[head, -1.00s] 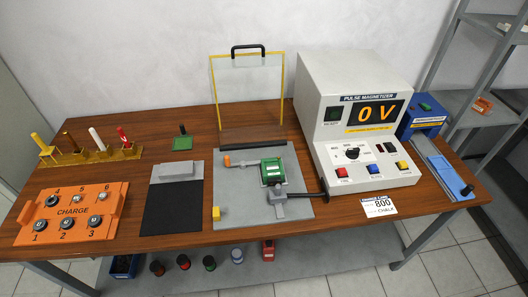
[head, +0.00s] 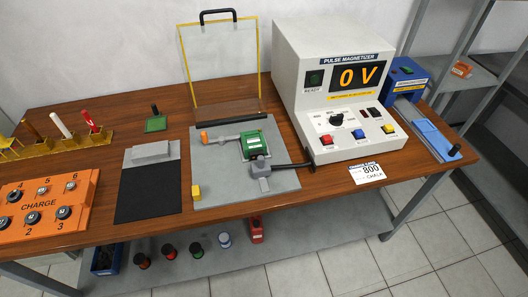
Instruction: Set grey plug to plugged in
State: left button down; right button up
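A grey plug (head: 261,169) with a darker top lies on the grey base plate (head: 215,182), just in front of the green block (head: 253,143). A thick black cable (head: 291,166) runs from it to the right, to the front corner of the white pulse magnetizer (head: 337,80). The plug appears very close to the green block or its mount; I cannot tell whether it is seated there. The magnetizer display (head: 358,77) reads 0 V. Neither of my grippers is in view.
A clear yellow-framed shield (head: 220,65) stands behind the plate. A blue device with a slide (head: 425,130) stands at the right. A lower shelf (head: 290,245) holds several small items.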

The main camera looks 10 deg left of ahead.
aim_at(262, 169)
jog(key=k, duration=1.35)
jog(key=z, duration=0.6)
jog(key=i, duration=1.35)
jog(key=u, duration=0.7)
